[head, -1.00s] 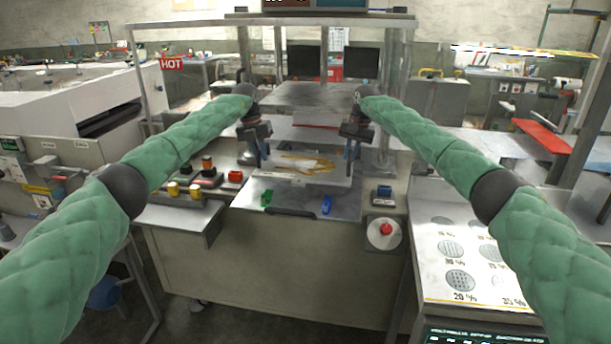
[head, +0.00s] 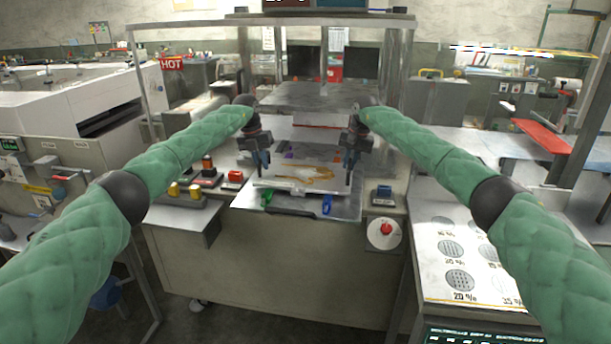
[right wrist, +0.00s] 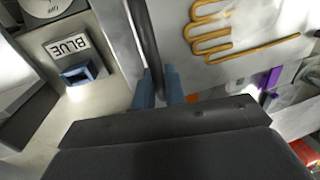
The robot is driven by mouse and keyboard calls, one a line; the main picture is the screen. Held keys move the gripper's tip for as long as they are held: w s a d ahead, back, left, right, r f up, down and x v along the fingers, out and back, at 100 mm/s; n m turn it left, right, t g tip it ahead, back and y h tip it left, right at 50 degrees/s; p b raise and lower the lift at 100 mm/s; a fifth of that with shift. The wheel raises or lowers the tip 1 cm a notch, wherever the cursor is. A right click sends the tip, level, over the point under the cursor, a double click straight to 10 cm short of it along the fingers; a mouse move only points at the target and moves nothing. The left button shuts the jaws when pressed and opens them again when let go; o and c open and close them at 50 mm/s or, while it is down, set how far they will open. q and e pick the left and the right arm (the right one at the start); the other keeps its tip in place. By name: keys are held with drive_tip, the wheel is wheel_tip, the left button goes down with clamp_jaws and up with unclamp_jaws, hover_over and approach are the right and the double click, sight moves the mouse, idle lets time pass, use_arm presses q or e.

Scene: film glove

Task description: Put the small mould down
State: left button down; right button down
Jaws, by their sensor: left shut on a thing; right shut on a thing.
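The small mould (head: 272,184) is a flat grey plate with a yellow-orange hand outline. My left gripper (head: 262,168) is at its left edge and my right gripper (head: 349,180) is at its right edge; both are shut on it. In the right wrist view the blue fingers of the right gripper (right wrist: 158,88) close on a dark bar along the edge of the mould (right wrist: 225,65), whose outline shows. The mould is over the metal bed of the press; I cannot tell whether it touches the bed.
The front metal shelf (head: 245,201) carries a green clip (head: 267,197) and a blue clip (head: 327,205). A purple piece (head: 288,155) is behind the mould. Posts flank the press.

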use_arm(q)
drive_tip(key=shift+f, duration=0.55)
use_arm(e)
drive_tip(key=shift+f, duration=0.6)
use_arm(q)
drive_tip(key=c, duration=1.9)
unclamp_jaws()
drive_tip(key=shift+f, duration=0.2)
use_arm(e)
drive_tip(key=c, duration=1.9)
unclamp_jaws()
drive_tip(key=shift+f, duration=0.2)
use_arm(q)
drive_tip(key=o, duration=0.4)
use_arm(e)
drive_tip(key=o, duration=0.4)
use_arm(q)
drive_tip(key=shift+o, duration=0.2)
drive_tip(key=shift+s+r, duration=0.1)
use_arm(e)
drive_tip(key=shift+o, duration=0.2)
drive_tip(key=shift+s+r, duration=0.1)
drive_tip(key=shift+r, duration=0.05)
